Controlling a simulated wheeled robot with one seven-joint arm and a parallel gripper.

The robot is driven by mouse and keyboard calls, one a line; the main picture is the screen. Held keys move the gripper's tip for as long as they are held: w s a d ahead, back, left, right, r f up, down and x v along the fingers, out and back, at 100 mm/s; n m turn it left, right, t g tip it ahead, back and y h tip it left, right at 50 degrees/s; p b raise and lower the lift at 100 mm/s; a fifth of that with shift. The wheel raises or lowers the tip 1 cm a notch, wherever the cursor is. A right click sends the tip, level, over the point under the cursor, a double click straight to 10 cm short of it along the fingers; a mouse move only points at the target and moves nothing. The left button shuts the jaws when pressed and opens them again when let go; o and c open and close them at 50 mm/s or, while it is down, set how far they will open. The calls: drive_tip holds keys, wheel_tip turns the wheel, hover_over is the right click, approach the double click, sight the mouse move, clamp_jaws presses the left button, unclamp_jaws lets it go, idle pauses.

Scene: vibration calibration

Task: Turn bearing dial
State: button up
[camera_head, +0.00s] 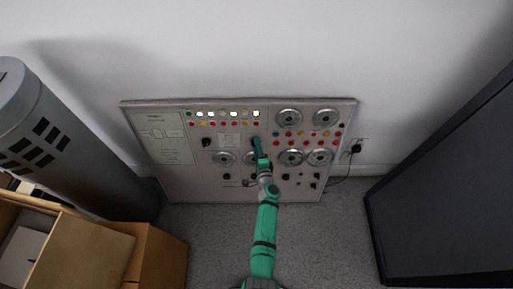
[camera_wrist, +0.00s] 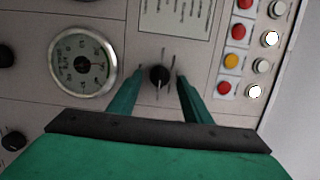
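A grey control panel (camera_head: 190,190) leans against the wall, with round gauges, coloured buttons and black dials. In the wrist view, a small black dial (camera_wrist: 158,76) with marks around it sits between the two green fingers of my gripper (camera_wrist: 158,80). The fingers stand apart, with a gap on each side of the dial. I cannot tell how far the tips are from the panel face. In the head view, my gripper (camera_head: 257,143) is in front of the panel's middle and hides that dial. The label naming the dial is not readable.
A round gauge (camera_wrist: 84,63) lies left of the dial in the wrist view, with red and yellow buttons (camera_wrist: 234,61) to the right. A grey cylinder (camera_head: 75,145) and cardboard box (camera_head: 85,255) stand left; a dark cabinet (camera_head: 450,190) stands right. Carpet before the panel is clear.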

drive_tip(key=shift+a, duration=0.1)
drive_tip(key=v, duration=1)
drive_tip(key=shift+s, duration=0.35)
drive_tip(key=shift+r, duration=0.1)
